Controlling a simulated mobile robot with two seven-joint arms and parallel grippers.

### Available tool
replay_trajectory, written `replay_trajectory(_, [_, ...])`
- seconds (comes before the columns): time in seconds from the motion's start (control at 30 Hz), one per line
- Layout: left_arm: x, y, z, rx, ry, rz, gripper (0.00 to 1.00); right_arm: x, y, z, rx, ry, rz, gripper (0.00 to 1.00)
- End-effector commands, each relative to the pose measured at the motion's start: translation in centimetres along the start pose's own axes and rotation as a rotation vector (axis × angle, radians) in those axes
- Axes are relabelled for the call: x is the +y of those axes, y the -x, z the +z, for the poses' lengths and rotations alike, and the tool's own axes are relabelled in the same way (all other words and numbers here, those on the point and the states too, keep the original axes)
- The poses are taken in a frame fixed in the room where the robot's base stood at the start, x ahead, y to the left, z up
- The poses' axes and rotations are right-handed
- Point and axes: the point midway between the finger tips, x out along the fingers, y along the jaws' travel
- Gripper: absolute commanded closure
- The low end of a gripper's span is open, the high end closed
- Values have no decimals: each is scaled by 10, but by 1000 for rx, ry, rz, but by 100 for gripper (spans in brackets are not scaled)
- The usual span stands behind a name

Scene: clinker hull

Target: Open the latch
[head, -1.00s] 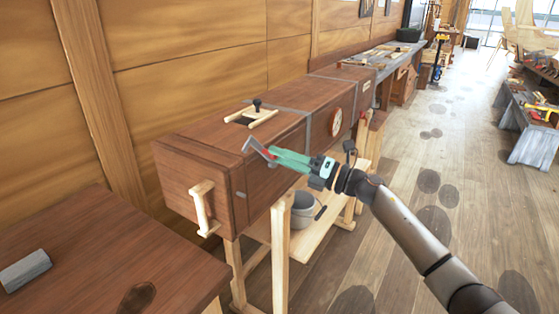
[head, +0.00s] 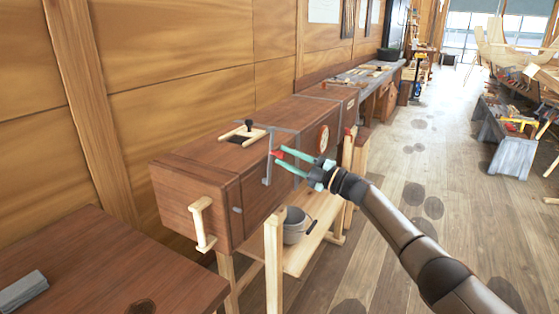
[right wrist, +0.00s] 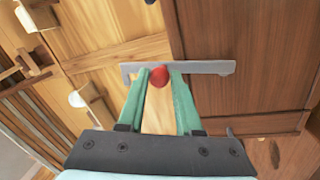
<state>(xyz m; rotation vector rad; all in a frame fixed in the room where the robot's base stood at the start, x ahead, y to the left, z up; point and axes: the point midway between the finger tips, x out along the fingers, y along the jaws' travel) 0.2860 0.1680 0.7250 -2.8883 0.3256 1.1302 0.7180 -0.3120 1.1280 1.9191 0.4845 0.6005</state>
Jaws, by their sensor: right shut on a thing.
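A long wooden chest (head: 195,172) stands against the wall. The latch, a grey metal bar (head: 267,172) with a red knob (right wrist: 159,77), is at the chest's front upper edge. In the head view the bar stands nearly upright; in the right wrist view the bar (right wrist: 208,67) runs across the picture. My right gripper (head: 278,156) has green fingers and is shut on the red knob, one fingertip on each side of it. A small grey catch (head: 237,210) sits on the chest front, lower left of the bar and apart from it. My left gripper is not in view.
A pale handle (head: 203,224) juts from the chest's near end. A wooden frame with a black knob (head: 249,125) lies on its top. A grey bucket (head: 295,226) stands on the shelf below. A brown table (head: 100,265) fills the near left. The floor at right is open.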

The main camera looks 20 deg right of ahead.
Motion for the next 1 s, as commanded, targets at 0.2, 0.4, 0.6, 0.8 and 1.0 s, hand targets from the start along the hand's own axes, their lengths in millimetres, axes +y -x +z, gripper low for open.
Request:
replay_trajectory(0.2, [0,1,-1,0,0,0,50,2,1,9,-21,-106,5,100])
replay_trajectory(0.4, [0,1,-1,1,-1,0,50,2,1,13,-29,-156,7,100])
replay_trajectory(0.6, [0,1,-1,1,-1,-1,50,1,1,14,-32,-171,7,100])
replay_trajectory(0.8, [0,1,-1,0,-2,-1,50,1,1,14,-32,-171,7,100])
replay_trajectory(1.0, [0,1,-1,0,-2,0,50,1,1,14,-32,-170,7,55])
